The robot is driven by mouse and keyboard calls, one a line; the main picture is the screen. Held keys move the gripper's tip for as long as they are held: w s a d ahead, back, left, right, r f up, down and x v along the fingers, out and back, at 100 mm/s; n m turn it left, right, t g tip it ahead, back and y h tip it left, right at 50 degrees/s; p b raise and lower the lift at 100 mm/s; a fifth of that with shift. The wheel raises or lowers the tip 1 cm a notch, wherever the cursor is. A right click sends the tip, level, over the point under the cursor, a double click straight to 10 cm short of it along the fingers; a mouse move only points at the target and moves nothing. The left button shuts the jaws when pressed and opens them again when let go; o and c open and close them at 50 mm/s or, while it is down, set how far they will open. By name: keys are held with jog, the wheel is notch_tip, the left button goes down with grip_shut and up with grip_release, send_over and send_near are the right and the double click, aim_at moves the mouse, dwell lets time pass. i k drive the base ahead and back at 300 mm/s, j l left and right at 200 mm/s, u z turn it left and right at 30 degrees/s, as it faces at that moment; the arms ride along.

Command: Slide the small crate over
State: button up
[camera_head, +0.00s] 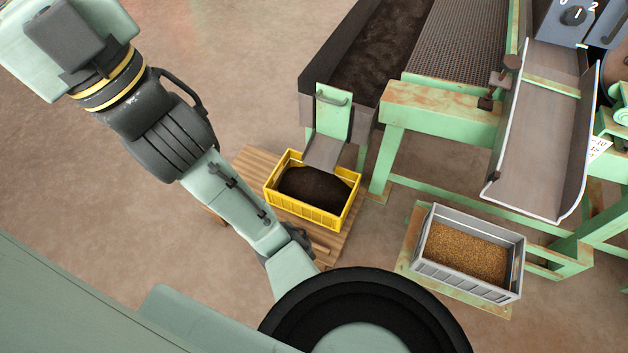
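Two crates are in view, and I cannot tell which one the task calls small. A yellow crate (300,209) holds dark, soil-like material and sits on a slatted wooden platform (250,162). It stands below a metal chute (323,153) with a light green gate (333,112). A grey crate (465,283) holds golden-brown grain and sits on a low greenish stand (440,285) at the lower right.
A green-framed machine with a dark-filled trough (385,45) and a mesh screen (457,45) stands behind the crates. A second, wider chute (548,120) hangs above and right of the grey crate. Green legs and rails flank both crates. Bare floor (270,60) lies at upper left.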

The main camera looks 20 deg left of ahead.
aim_at(323, 198)
jog(key=i+j, duration=0.2)
jog(key=j, duration=0.2)
jog(key=i+j, duration=0.2)
jog(key=j, duration=0.2)
jog(key=i+j, duration=0.15)
jog(key=j, duration=0.2)
jog(key=i+j, duration=0.2)
jog(key=j, duration=0.2)
jog(key=z, duration=0.05)
